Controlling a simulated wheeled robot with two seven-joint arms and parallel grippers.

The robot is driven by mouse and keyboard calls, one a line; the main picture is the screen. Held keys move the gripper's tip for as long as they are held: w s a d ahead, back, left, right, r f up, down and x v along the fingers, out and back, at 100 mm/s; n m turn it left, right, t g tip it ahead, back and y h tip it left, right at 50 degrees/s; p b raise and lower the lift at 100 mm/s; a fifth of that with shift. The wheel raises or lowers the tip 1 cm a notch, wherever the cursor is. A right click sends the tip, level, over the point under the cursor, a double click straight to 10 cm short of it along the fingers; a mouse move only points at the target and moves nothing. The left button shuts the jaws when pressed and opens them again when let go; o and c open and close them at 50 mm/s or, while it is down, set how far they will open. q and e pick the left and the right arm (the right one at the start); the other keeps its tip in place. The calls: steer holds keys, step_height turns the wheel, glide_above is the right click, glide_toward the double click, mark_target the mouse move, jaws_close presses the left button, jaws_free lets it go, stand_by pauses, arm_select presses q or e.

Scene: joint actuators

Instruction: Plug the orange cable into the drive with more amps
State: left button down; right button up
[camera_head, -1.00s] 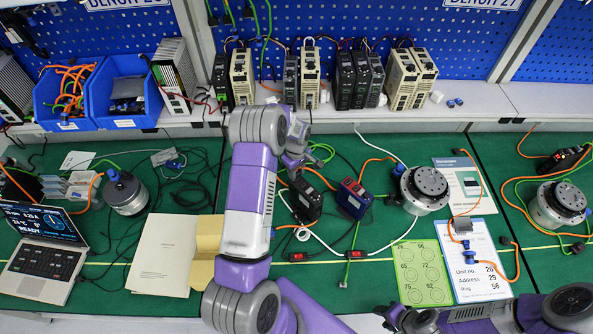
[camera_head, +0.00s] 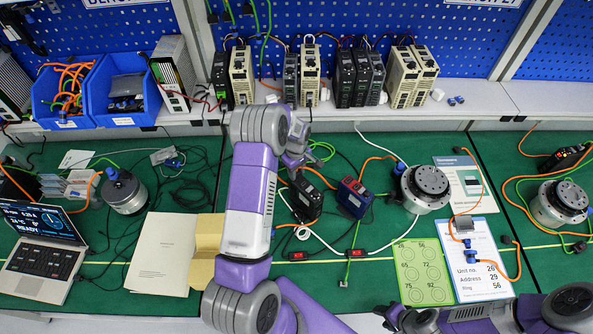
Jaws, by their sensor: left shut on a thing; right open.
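Two small drives stand on the green mat: a black drive (camera_head: 305,201) and a dark blue drive with a red front (camera_head: 354,198). Amp ratings are too small to read. My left gripper (camera_head: 299,160) is above and behind the black drive, partly covered by my own forearm. It is shut, and its grip point is mostly hidden. An orange cable (camera_head: 320,176) shows directly below it, apparently coming from its fingers. Another orange cable (camera_head: 376,161) runs from the blue drive towards the round motor (camera_head: 425,187). My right gripper (camera_head: 393,318) is open at the bottom edge, apart from the drives.
A white sheet (camera_head: 487,285) carries unit numbers and a small device with orange cable. A green card (camera_head: 423,287) lies beside it. Red switches (camera_head: 356,253) and loose cables lie in front of the drives. A laptop (camera_head: 40,255) and folder (camera_head: 165,253) are left.

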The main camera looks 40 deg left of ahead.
arm_select(q)
steer(key=shift+f, duration=0.2)
stand_by(0.3)
steer(key=c, duration=0.7)
jaws_free()
steer(key=shift+r+p, duration=1.7)
steer(key=shift+r, duration=1.85)
steer(key=shift+f, duration=0.1)
